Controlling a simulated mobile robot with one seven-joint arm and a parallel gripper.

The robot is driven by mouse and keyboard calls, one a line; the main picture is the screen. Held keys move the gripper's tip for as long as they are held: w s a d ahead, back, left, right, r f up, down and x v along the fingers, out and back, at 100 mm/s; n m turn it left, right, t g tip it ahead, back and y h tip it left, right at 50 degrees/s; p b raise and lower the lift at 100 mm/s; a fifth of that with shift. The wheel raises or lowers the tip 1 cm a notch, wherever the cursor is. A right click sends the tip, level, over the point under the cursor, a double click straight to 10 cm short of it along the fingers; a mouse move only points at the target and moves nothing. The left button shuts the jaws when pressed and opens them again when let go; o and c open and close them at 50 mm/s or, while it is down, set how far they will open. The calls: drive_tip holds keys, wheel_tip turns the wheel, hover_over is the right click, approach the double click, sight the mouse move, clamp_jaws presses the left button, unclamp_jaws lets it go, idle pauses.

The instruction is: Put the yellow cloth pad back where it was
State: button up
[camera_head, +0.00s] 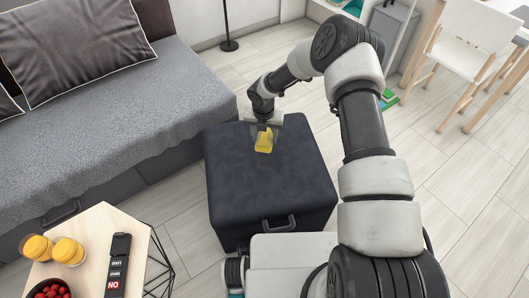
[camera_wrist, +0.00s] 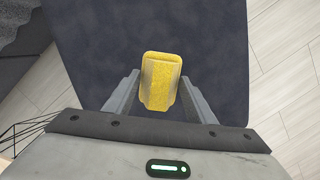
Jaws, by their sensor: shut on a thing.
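The yellow cloth pad (camera_head: 264,141) is over the top of the dark ottoman (camera_head: 240,185) in the head view. It looks folded or curved in the wrist view (camera_wrist: 160,80). My gripper (camera_wrist: 160,95) is shut on the pad, with one finger on each side of it. In the head view my gripper (camera_head: 263,133) is above the far half of the ottoman. I cannot tell whether the pad touches the ottoman top.
A grey sofa (camera_head: 130,115) with dark cushions stands at left. A small wooden table (camera_head: 140,235) at lower left holds yellow-orange jars, a bowl of red fruit and a dark block with labels. A white chair (camera_head: 470,40) is at upper right. The rest of the ottoman top is bare.

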wheel_tip(320, 180, down, 8)
drive_tip(key=shift+f+b, duration=0.25)
drive_tip(key=shift+b, duration=0.85)
drive_tip(key=shift+r, duration=0.1)
drive_tip(key=o, duration=0.9)
drive_tip(key=shift+o, duration=0.2)
